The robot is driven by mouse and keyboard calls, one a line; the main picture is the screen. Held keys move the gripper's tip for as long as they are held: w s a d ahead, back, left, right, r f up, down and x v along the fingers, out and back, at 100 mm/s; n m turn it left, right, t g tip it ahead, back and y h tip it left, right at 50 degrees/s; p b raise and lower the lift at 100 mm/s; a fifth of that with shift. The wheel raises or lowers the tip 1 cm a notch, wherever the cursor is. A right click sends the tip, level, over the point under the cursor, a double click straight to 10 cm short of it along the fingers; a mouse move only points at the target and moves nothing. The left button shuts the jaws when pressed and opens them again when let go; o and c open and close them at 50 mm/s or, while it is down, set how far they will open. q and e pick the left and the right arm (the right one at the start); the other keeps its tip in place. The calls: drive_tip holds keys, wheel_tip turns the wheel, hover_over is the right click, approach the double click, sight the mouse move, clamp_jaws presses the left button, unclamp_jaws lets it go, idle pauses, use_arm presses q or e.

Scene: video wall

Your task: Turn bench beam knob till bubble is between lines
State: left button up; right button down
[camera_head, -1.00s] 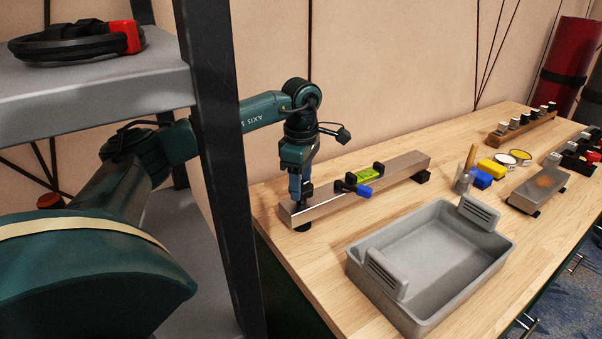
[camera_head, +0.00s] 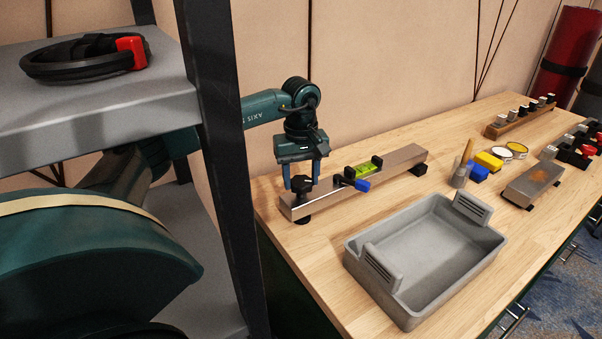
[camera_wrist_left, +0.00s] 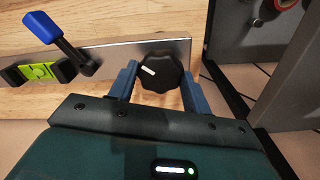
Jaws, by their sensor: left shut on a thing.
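The bench beam (camera_head: 400,163) is a long metal bar on dark feet along the back of the wooden bench. A black lobed knob (camera_head: 302,186) stands at its near left end; in the wrist view the knob (camera_wrist_left: 160,72) has a white mark pointing to the upper left. My left gripper (camera_head: 301,182) points down with a blue finger on each side of the knob, shut on it. A green level vial (camera_head: 364,170) sits in black holders on the beam, beside a blue-handled lever (camera_head: 361,185). The vial (camera_wrist_left: 41,71) shows dark lines, but the bubble's place is too small to tell.
A grey tray (camera_head: 428,305) stands in front of the beam. A shelf post (camera_head: 222,150) and shelf (camera_head: 100,95) with a black and red ring-shaped item stand at left. A rusty block (camera_head: 533,183), sponges and tins lie to the right.

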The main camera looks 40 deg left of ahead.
sight(301, 181)
use_arm(q)
drive_tip(key=m, duration=0.4)
drive_tip(key=shift+s+d+f+m, duration=0.15)
drive_tip(key=shift+f+m, duration=0.15)
drive_tip(key=m, duration=0.4)
drive_tip(key=shift+m+p, duration=0.3)
drive_tip(key=shift+m, duration=0.1)
drive_tip(key=o, duration=0.9)
drive_tip(key=shift+o, duration=0.3)
drive_tip(key=shift+r, duration=0.15)
drive_tip(key=shift+r, duration=0.35)
wheel_tip(301, 181, up, 12)
drive_tip(key=shift+r, duration=0.25)
